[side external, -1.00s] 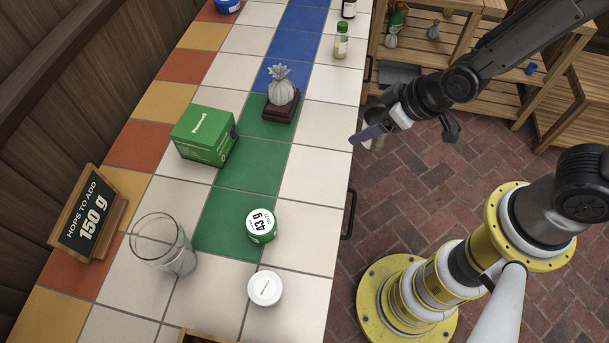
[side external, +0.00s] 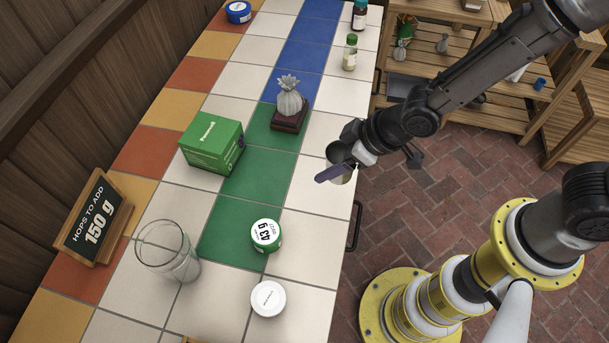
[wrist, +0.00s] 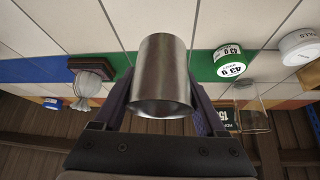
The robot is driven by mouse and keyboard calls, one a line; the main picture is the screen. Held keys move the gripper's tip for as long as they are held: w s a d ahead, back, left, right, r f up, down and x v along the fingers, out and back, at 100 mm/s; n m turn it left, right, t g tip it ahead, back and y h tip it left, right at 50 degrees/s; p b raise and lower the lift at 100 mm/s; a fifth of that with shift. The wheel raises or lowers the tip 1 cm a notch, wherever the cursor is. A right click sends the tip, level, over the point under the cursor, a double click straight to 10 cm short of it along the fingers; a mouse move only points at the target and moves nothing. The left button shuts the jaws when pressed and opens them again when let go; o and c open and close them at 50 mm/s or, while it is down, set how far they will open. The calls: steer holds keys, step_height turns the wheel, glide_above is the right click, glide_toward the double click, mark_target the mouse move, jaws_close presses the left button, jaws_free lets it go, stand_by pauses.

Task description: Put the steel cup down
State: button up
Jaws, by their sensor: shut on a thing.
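The steel cup (wrist: 163,75) fills the middle of the wrist view, between the two fingers of my gripper (wrist: 165,105). In the side view my gripper (side external: 342,170) is shut on the cup (side external: 341,155), over the white tiles by the right edge of the counter (side external: 322,127). Most of the cup is hidden there by a finger and the wrist. I cannot tell whether its base touches the tiles.
A green box (side external: 212,143), a grey hop-shaped figure (side external: 289,103) on a dark base, a green-and-white 43 g tin (side external: 266,236), a white-lidded jar (side external: 268,298) and a glass jar (side external: 168,250) stand left of the cup. Green tiles (side external: 258,178) beside it are bare.

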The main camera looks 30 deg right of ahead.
steer(key=x, duration=0.5)
steer(key=w+x, duration=0.1)
steer(key=x, duration=0.2)
steer(key=shift+a+r, duration=0.3)
steer(key=shift+a, duration=0.05)
steer(key=shift+w+f, duration=0.15)
steer(key=shift+f, duration=1.45)
steer(key=shift+f, duration=0.1)
steer(key=o, duration=1.3)
steer(key=shift+r, duration=0.35)
steer(key=v, duration=1.1)
steer(key=shift+s+d+r, duration=0.15)
steer(key=shift+s+r, duration=0.1)
